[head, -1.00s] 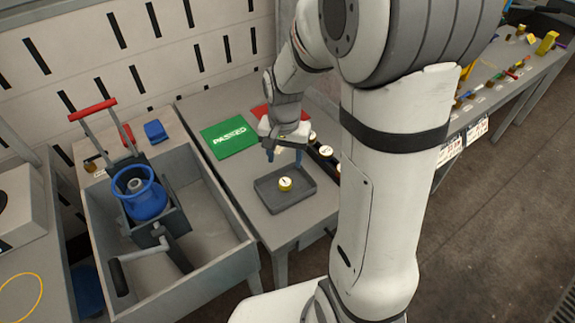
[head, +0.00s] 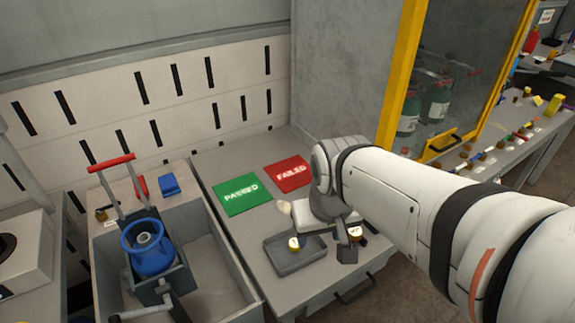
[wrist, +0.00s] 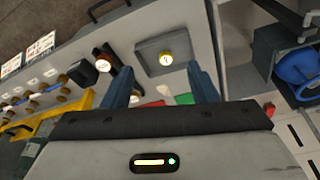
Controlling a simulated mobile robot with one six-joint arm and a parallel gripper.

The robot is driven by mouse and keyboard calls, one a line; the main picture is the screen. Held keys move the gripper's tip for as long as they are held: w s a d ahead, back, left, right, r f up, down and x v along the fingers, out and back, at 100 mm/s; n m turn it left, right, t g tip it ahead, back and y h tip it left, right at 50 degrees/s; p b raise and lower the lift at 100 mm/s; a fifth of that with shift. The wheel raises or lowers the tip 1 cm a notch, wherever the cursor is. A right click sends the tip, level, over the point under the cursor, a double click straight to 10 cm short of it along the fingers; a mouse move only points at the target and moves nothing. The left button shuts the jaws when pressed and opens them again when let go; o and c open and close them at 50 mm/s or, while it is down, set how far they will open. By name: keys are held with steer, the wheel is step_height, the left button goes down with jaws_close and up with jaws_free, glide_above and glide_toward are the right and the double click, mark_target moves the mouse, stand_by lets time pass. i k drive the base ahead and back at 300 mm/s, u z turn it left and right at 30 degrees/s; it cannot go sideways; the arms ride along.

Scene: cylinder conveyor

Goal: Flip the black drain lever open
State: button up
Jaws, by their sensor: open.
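A lever with a pale metal arm (head: 150,311) shows at the bottom edge of the head view, below the blue container. Its grip end is mostly cut off by the frame. The blue round container (head: 149,255) sits upright in a grey cradle inside a grey basin (head: 212,275); it also shows at the right of the wrist view (wrist: 297,66). My gripper (wrist: 162,88) is open and empty, its two blue fingers spread apart. It is above the table to the right of the basin, well apart from the lever. The arm hides part of it in the head view.
A grey tray (head: 308,257) holds a yellow cylinder (head: 293,243) with a white top. Green PASSED (head: 241,198) and red FAILED (head: 289,174) mats lie behind it. A red-handled frame (head: 111,162) rises over the basin. A yellow-framed glass cabinet (head: 402,80) stands at the right.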

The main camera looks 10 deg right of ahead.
mark_target(99, 211)
steer(key=u, duration=0.05)
steer(key=k, duration=0.55)
steer(key=z, duration=1.75)
steer(key=k, duration=1.05)
steer(key=u, duration=2.2)
steer(key=i, duration=1)
steer(key=u, duration=0.1)
